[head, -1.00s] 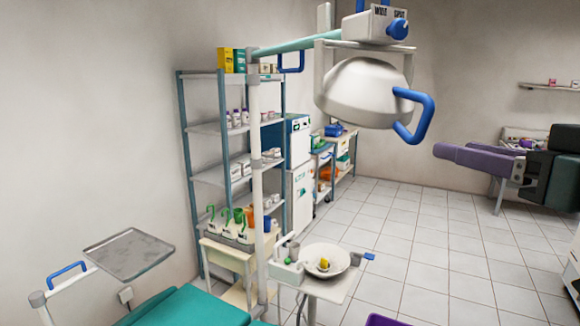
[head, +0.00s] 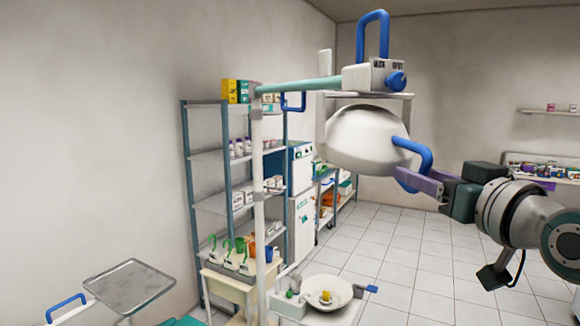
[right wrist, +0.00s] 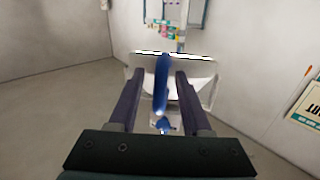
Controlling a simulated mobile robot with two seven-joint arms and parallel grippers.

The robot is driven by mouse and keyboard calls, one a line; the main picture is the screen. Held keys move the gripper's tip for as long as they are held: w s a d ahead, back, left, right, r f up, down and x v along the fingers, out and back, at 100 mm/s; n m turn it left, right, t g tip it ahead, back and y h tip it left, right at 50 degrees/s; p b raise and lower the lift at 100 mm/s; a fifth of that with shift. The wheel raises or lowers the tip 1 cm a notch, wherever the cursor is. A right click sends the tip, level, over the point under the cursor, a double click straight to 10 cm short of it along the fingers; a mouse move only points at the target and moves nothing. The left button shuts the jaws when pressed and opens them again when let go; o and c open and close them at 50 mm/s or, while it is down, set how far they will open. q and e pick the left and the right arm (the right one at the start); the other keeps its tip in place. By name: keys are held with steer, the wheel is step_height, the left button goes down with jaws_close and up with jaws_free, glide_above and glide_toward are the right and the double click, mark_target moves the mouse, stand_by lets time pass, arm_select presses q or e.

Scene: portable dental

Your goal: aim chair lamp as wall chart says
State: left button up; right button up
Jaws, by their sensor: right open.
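The chair lamp has a white domed head (head: 362,138) hanging from a teal arm (head: 300,86). A blue loop handle (head: 423,152) sticks out from the right side of the dome. A box on top carries a blue knob (head: 396,80) and small labels, with another blue loop (head: 376,32) above. My right gripper (head: 415,181) is open, its purple fingers at the lower part of the side handle. In the right wrist view, the blue handle (right wrist: 161,85) stands between the two open fingers (right wrist: 160,75), with no clear contact. My left gripper is out of view.
A sign on the wall (right wrist: 306,102) is cut off at the right wrist view's edge, unreadable. Shelves (head: 215,155) and a white post (head: 260,210) stand left of the lamp. A basin (head: 325,292) and a metal tray (head: 128,285) are below.

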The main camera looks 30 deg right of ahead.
jaws_close()
stand_by(0.3)
stand_by(1.1)
